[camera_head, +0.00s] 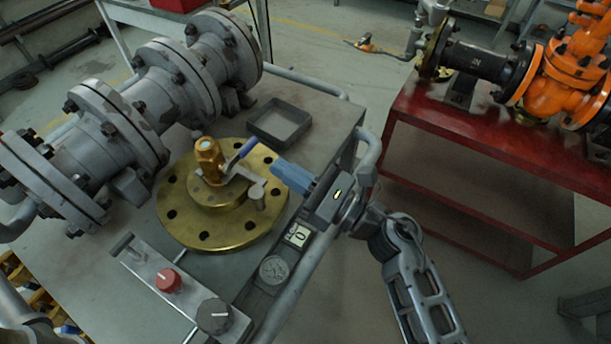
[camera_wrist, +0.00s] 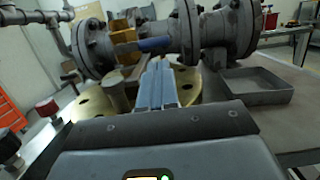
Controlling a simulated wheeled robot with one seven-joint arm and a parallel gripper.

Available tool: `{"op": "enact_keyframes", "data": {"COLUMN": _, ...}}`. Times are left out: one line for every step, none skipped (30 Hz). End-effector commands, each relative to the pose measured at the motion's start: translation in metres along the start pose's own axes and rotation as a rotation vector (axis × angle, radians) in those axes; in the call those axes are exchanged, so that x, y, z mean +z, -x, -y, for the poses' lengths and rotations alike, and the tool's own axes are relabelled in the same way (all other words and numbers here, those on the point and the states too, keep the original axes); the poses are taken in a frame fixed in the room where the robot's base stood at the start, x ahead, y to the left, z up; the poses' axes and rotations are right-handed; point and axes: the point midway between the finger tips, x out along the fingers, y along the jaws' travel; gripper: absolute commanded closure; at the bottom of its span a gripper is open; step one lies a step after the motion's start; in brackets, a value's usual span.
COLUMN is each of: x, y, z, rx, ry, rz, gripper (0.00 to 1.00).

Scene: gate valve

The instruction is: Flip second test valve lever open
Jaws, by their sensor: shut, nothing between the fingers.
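A brass valve (camera_head: 208,162) stands upright on a round brass flange (camera_head: 185,222) with bolt holes. Its blue lever (camera_head: 240,155) slants up to the right. A grey metal bracket with a short post (camera_head: 257,195) sits beside it on the flange. My gripper (camera_head: 277,167) is shut and empty, its blue fingers just right of the lever, over the flange's right edge. In the wrist view, the closed fingers (camera_wrist: 161,66) point toward the blue lever (camera_wrist: 154,44), which lies across the picture beyond them. I cannot tell whether the fingertips touch it.
A large grey flanged pipe (camera_head: 170,90) lies behind and left of the flange. An open grey tray (camera_head: 280,122) sits behind my gripper. A panel with a red knob (camera_head: 168,280) and a dark knob (camera_head: 213,316) is in front. A red table (camera_head: 480,135) stands apart at right.

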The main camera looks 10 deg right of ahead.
Motion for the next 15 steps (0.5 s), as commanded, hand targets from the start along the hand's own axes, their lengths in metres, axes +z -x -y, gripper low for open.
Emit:
{"op": "enact_keyframes", "data": {"x": 0.002, "y": -0.009, "z": 0.0, "rx": 0.002, "ry": 0.0, "rz": 0.0, "gripper": 1.0}}
{"op": "enact_keyframes", "data": {"x": 0.002, "y": -0.014, "z": 0.0, "rx": 0.001, "ry": 0.001, "rz": 0.001, "gripper": 1.0}}
{"op": "enact_keyframes", "data": {"x": 0.002, "y": -0.019, "z": 0.0, "rx": 0.001, "ry": 0.001, "rz": 0.001, "gripper": 1.0}}
{"op": "enact_keyframes", "data": {"x": 0.001, "y": -0.023, "z": 0.0, "rx": 0.001, "ry": 0.0, "rz": 0.0, "gripper": 1.0}}
{"op": "enact_keyframes", "data": {"x": 0.001, "y": -0.026, "z": 0.0, "rx": 0.001, "ry": 0.0, "rz": 0.001, "gripper": 1.0}}
{"op": "enact_keyframes", "data": {"x": 0.001, "y": -0.03, "z": 0.0, "rx": 0.0, "ry": 0.0, "rz": 0.001, "gripper": 1.0}}
{"op": "enact_keyframes", "data": {"x": 0.001, "y": -0.032, "z": 0.0, "rx": 0.0, "ry": 0.0, "rz": 0.001, "gripper": 1.0}}
{"op": "enact_keyframes", "data": {"x": 0.001, "y": -0.034, "z": 0.0, "rx": 0.0, "ry": -0.001, "rz": 0.0, "gripper": 1.0}}
{"op": "enact_keyframes", "data": {"x": 0.0, "y": -0.036, "z": 0.0, "rx": 0.0, "ry": -0.001, "rz": 0.0, "gripper": 1.0}}
{"op": "enact_keyframes", "data": {"x": 0.0, "y": -0.037, "z": 0.0, "rx": 0.0, "ry": -0.001, "rz": 0.0, "gripper": 1.0}}
{"op": "enact_keyframes", "data": {"x": 0.0, "y": -0.038, "z": 0.0, "rx": 0.0, "ry": -0.001, "rz": 0.0, "gripper": 1.0}}
{"op": "enact_keyframes", "data": {"x": 0.0, "y": -0.039, "z": 0.0, "rx": 0.0, "ry": -0.001, "rz": 0.0, "gripper": 1.0}}
{"op": "enact_keyframes", "data": {"x": 0.0, "y": -0.039, "z": 0.0, "rx": 0.0, "ry": -0.001, "rz": 0.0, "gripper": 1.0}}
{"op": "enact_keyframes", "data": {"x": 0.0, "y": -0.039, "z": 0.0, "rx": 0.0, "ry": -0.001, "rz": 0.0, "gripper": 1.0}}
{"op": "enact_keyframes", "data": {"x": -0.001, "y": -0.039, "z": 0.0, "rx": 0.0, "ry": -0.001, "rz": 0.0, "gripper": 1.0}}
